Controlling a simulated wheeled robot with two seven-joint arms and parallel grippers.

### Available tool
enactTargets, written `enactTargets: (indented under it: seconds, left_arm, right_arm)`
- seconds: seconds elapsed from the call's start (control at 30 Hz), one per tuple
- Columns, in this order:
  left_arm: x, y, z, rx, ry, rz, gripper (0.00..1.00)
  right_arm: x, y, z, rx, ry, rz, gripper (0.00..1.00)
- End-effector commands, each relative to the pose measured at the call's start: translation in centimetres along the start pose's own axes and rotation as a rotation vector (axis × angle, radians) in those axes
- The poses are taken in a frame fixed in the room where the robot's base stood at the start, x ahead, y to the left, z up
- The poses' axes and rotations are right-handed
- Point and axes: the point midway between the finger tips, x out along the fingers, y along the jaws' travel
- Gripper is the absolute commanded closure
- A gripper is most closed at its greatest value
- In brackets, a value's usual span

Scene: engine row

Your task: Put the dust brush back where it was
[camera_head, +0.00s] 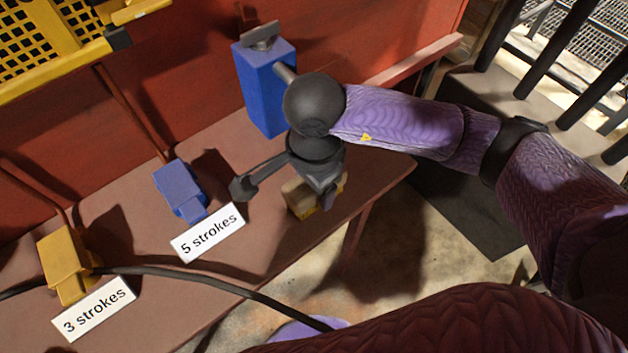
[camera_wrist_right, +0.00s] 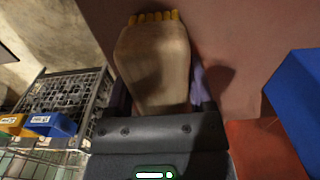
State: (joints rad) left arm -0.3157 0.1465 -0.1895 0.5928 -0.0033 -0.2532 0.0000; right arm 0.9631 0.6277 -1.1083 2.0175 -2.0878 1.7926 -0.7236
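The dust brush (camera_head: 301,198) is a pale wooden block with yellow bristles near the bench's right end, partly covered by my right gripper. In the right wrist view the brush (camera_wrist_right: 153,65) fills the upper middle, its bristles pointing away from the wrist. My left gripper is out of view.
The brown bench (camera_head: 265,235) carries a tall blue box (camera_head: 264,88), a blue block (camera_head: 181,190) by a "5 strokes" sign (camera_head: 208,232), and a yellow block (camera_head: 63,262) by a "3 strokes" sign (camera_head: 86,308). A black cable (camera_head: 190,278) crosses the front. Dark railings stand right.

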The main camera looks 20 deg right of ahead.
Motion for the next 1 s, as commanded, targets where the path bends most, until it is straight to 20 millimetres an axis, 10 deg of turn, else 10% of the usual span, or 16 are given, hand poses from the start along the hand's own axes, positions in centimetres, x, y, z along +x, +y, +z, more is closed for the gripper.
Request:
enactTargets:
  seconds: [0.13, 0.37, 0.8, 1.0]
  left_arm:
    - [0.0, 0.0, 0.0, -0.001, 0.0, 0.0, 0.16]
    - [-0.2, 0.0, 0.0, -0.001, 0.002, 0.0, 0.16]
    - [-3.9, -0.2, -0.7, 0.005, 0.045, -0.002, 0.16]
    - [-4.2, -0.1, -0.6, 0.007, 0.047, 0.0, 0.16]
  right_arm:
    - [0.0, 0.0, 0.0, 0.0, 0.0, 0.0, 0.0]
    - [-0.3, 0.0, 0.0, 0.0, 0.0, 0.0, 0.0]
    - [-10.8, -0.1, 0.0, -0.001, 0.003, -0.005, 0.0]
    - [-12.4, 0.0, 0.0, -0.001, 0.003, 0.0, 0.0]
